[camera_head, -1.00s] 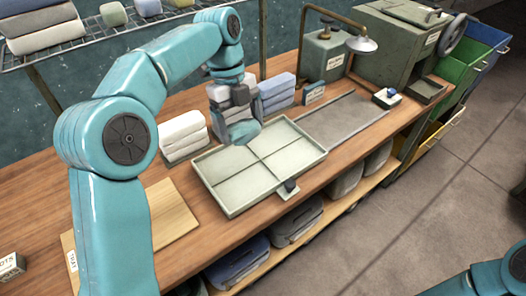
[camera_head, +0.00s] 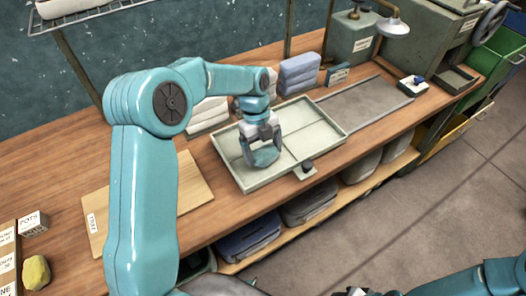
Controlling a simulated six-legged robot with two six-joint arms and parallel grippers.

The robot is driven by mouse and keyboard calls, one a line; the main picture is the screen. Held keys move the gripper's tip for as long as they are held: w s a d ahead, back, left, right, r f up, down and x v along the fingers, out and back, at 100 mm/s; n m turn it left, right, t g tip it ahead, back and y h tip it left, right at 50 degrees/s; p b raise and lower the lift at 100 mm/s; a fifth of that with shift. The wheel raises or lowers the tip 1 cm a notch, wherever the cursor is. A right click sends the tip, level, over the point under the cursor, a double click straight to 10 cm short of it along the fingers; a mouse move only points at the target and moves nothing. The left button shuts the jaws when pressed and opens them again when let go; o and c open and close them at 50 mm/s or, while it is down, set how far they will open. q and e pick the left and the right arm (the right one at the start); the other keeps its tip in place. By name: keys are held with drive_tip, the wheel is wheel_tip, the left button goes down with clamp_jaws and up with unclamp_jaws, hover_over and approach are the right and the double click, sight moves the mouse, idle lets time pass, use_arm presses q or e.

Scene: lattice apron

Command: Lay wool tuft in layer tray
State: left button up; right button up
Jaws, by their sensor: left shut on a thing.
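The layer tray (camera_head: 326,137) is a shallow pale grey-green tray on the wooden bench, split by low dividers. A dark knob or clip (camera_head: 308,167) sits at its near edge. My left gripper (camera_head: 262,148) points down over the left near part of the tray. It is shut on a rounded blue-grey lump, seemingly the wool tuft (camera_head: 262,157). I cannot tell whether the lump touches the tray floor. The gripper hides part of the dividers. My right gripper (camera_head: 356,291) only just shows at the bottom edge, and its jaws cannot be made out.
Folded white cloths (camera_head: 207,115) and blue-grey cloths (camera_head: 299,74) stand behind the tray. A wooden board (camera_head: 185,205) lies left of it. A yellow lump (camera_head: 36,273) and a small POTS box (camera_head: 33,223) are far left. A grey strip (camera_head: 365,103) right of the tray is clear.

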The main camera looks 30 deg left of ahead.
use_arm(q)
drive_tip(key=shift+w+a+f, duration=0.1)
drive_tip(key=shift+f, duration=0.75)
drive_tip(key=shift+f, duration=0.2)
drive_tip(key=o, duration=0.8)
drive_tip(key=shift+r, duration=0.25)
drive_tip(key=v, duration=1.2)
drive_tip(key=shift+b, duration=0.35)
